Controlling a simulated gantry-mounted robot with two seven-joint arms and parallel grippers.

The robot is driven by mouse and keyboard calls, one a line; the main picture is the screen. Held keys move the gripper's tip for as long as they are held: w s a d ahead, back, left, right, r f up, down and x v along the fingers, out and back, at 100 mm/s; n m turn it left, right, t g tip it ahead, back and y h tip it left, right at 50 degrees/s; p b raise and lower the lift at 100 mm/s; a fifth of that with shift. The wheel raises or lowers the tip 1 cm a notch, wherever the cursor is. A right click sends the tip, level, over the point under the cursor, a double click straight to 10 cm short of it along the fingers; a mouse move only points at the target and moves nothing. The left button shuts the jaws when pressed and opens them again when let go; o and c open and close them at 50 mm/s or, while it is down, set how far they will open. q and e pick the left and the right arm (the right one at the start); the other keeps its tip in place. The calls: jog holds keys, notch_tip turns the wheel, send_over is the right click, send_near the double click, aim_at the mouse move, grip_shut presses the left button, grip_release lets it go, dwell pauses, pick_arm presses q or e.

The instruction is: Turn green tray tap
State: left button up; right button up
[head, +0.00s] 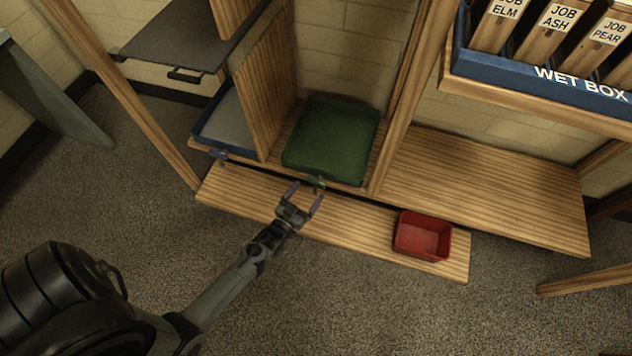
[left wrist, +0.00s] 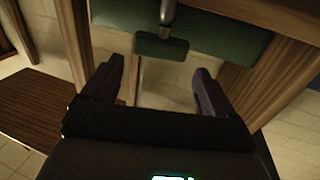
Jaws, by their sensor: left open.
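The green tray (head: 331,138) sits in the middle bay of the wooden shelf in the head view. Its tap (head: 317,182) sticks out at the front edge. In the left wrist view the green tray (left wrist: 220,36) crosses the top, and the tap's green handle (left wrist: 161,46) hangs from a grey stem. My left gripper (head: 305,191) is open and empty, with its fingers either side of the tap's line and pointing at it. In the left wrist view the handle shows just beyond and between the fingertips (left wrist: 160,72). I cannot tell whether they touch. My right gripper is not in view.
A red bin (head: 422,237) stands on the low front plank (head: 350,232), right of my left gripper. A blue tray (head: 226,124) with its own tap is in the left bay. A blue wet box (head: 540,75) with labelled blocks stands upper right. Wooden dividers flank the green tray.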

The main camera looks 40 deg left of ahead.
aim_at(315, 182)
pick_arm(q)
jog(key=w, duration=0.1)
jog(key=w+b, duration=0.1)
jog(key=w, duration=0.1)
jog(key=w+b, duration=0.1)
jog(key=w, duration=0.1)
jog(key=shift+a+f, duration=0.15)
jog(key=shift+a, duration=0.2)
jog(key=shift+w+a+b, duration=0.1)
jog(key=shift+w+b, duration=0.3)
jog(key=shift+w, duration=0.3)
